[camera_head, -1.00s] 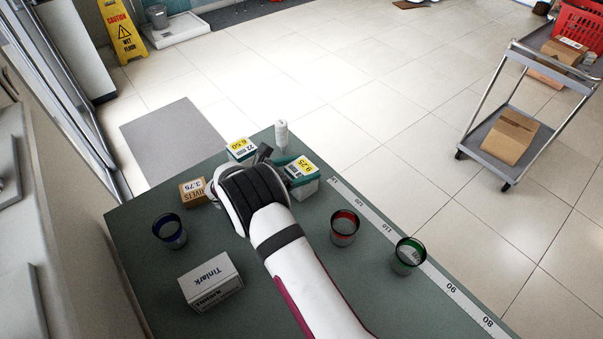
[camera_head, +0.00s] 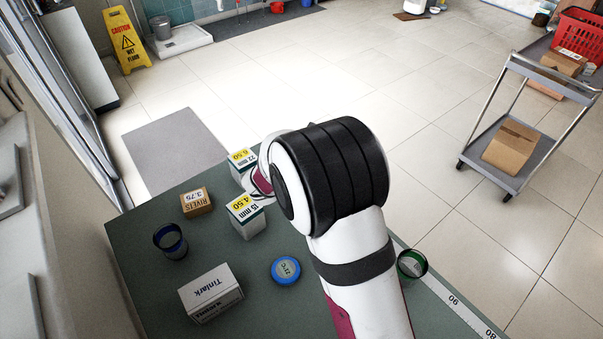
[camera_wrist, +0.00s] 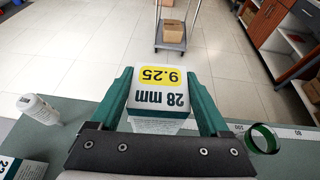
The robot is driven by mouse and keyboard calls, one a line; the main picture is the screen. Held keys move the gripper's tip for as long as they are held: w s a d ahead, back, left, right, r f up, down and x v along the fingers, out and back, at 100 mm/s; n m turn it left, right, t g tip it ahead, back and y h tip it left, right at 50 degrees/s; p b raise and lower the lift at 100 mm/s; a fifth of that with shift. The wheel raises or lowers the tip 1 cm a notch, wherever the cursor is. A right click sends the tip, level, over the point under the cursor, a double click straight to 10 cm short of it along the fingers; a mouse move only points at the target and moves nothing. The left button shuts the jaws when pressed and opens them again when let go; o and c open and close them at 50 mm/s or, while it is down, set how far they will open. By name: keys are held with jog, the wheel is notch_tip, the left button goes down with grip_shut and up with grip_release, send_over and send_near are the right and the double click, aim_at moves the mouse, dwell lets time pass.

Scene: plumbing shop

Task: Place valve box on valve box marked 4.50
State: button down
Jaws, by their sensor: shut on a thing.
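In the wrist view my gripper (camera_wrist: 163,98) has its two green fingers closed on the sides of a white and teal valve box (camera_wrist: 160,88) with a yellow label reading 9.25 and "28 mm". In the head view the arm hides the gripper and this box. The valve box marked 4.50 (camera_head: 245,216), "15 mm", stands on the green bench, left of my arm. The valve box marked 6.50 (camera_head: 242,160), "22 mm", stands behind it, partly hidden by my arm; its corner shows in the wrist view (camera_wrist: 20,169).
A white bottle (camera_wrist: 38,108) shows in the wrist view. A trolley (camera_head: 515,130) stands off right.

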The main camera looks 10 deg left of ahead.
jog(key=s+a+r+n+t+y, duration=0.35)
jog(key=s+a+r, duration=0.35)
jog(key=a, duration=0.4)
jog(key=shift+g+y, duration=0.25)
jog(key=shift+g, duration=0.2)
jog(key=a+f, duration=0.6)
jog(key=a, duration=0.1)
jog(key=a+f, duration=0.3)
jog(key=a, duration=0.1)
jog(key=shift+w+a+f, duration=0.1)
jog(key=shift+a+f, duration=0.1)
jog(key=shift+f, duration=0.15)
